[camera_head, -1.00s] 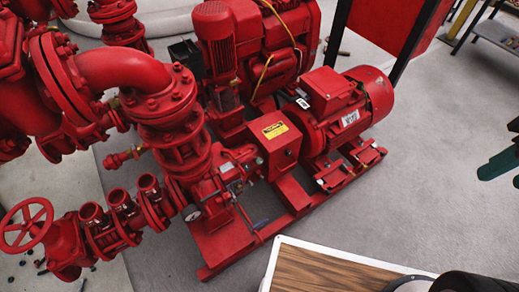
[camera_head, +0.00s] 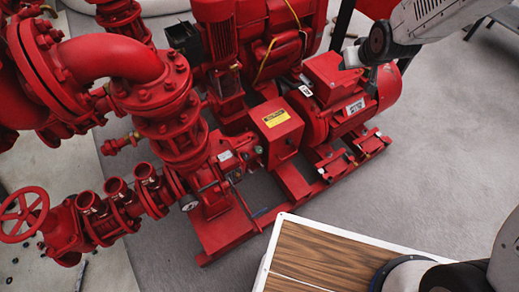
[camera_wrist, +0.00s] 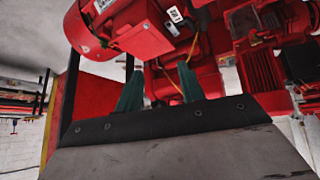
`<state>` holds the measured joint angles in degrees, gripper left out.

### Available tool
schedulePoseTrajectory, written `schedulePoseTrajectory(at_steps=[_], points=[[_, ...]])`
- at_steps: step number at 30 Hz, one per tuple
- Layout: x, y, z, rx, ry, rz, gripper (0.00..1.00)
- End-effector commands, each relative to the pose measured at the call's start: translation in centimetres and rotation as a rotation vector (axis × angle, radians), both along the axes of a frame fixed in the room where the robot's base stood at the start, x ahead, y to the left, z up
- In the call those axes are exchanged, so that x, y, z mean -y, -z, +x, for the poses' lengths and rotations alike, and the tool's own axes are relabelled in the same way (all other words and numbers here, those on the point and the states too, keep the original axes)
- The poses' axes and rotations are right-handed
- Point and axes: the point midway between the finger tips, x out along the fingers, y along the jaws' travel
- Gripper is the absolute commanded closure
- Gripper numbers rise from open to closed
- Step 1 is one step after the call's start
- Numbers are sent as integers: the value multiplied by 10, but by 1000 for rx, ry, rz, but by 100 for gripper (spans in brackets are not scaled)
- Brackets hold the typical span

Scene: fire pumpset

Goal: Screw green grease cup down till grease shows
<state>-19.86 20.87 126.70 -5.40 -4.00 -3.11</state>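The red pumpset (camera_head: 225,195) stands left of centre in the head view. I cannot make out a green grease cup on it in either view. Several small fittings and a gauge (camera_head: 189,206) show on the pump side, too small to tell apart.
A red coupling guard box (camera_head: 277,122) with a yellow label sits between pump and motor. A red handwheel valve (camera_head: 25,215) and pipework crowd the left. A yellow cable (camera_head: 270,50) hangs behind. Grey floor (camera_head: 430,150) is clear at the right.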

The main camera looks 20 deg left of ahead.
Motion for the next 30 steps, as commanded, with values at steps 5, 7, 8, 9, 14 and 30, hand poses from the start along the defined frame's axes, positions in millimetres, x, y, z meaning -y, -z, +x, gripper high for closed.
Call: schedulePoseTrajectory(at_steps=[5, 7, 8, 9, 14, 30], points=[[-65, 90, 19, 88, -117, 45, 61], [-88, 125, 19, 124, -160, 68, 61], [-98, 140, 18, 140, -180, 79, 61], [-111, 160, 15, 161, -204, 94, 61], [-154, 241, -11, 239, -298, 163, 61], [-191, 406, -140, 403, -481, 363, 61]])
